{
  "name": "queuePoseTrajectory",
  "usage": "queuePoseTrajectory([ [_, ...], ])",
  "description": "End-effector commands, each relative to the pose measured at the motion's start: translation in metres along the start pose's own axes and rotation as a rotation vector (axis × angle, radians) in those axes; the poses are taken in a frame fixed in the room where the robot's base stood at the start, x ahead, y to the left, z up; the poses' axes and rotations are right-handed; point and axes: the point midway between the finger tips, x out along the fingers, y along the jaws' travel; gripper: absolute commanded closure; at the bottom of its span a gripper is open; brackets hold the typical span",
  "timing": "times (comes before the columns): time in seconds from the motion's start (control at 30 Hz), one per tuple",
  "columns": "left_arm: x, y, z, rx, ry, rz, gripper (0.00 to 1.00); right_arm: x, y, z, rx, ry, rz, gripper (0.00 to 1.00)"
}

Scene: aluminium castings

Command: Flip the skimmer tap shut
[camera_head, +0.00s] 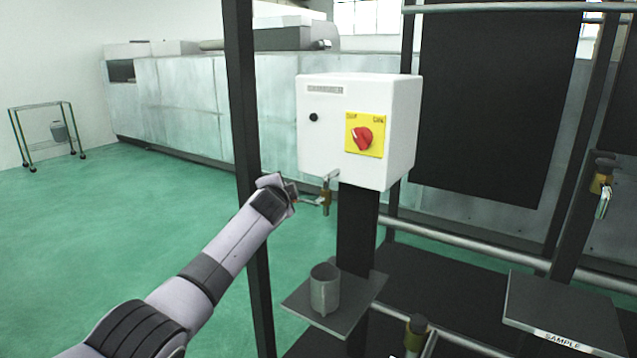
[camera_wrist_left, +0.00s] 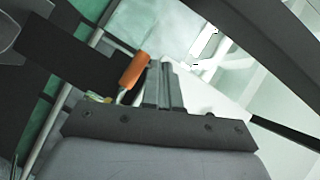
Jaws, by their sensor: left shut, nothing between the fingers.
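The skimmer tap (camera_head: 326,193) is a small brass and grey metal fitting under the white skimmer box (camera_head: 345,120). A thin bar (camera_head: 309,203) reaches left from it towards my gripper. My left gripper (camera_head: 290,192) is just left of the tap, close to it; whether it touches is unclear. In the left wrist view its fingers (camera_wrist_left: 161,85) are shut and empty. An orange-brown cylinder (camera_wrist_left: 133,70), perhaps part of the tap, shows right beside them. My right gripper is not in view.
A red rotary switch (camera_head: 362,139) sits on the box's yellow plate. A grey cup (camera_head: 324,289) stands on a small shelf (camera_head: 352,321) below the tap. A dark post (camera_head: 243,120) rises behind my left arm. Another tap (camera_head: 602,185) hangs at right above the sample shelf (camera_head: 560,305).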

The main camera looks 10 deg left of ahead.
Motion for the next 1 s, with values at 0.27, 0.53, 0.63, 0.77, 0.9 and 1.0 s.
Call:
queuePoseTrajectory([
  [0.27, -0.003, -0.015, -0.003, 0.0, 0.0, 0.0, 1.0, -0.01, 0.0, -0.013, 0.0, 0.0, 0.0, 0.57],
  [0.53, -0.009, -0.045, -0.006, 0.001, -0.002, -0.001, 1.0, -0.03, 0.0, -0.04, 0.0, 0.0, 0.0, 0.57],
  [0.63, -0.013, -0.043, -0.002, -0.002, -0.003, -0.002, 1.0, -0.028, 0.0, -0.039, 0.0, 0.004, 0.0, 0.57],
  [0.77, -0.02, -0.047, 0.001, -0.003, -0.003, -0.003, 1.0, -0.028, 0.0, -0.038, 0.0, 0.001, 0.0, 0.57],
  [0.9, -0.029, -0.052, 0.003, -0.001, -0.001, -0.001, 1.0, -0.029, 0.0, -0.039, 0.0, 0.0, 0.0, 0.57],
  [1.0, -0.036, -0.057, 0.006, -0.002, -0.002, -0.002, 1.0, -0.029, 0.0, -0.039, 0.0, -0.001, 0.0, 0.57],
])
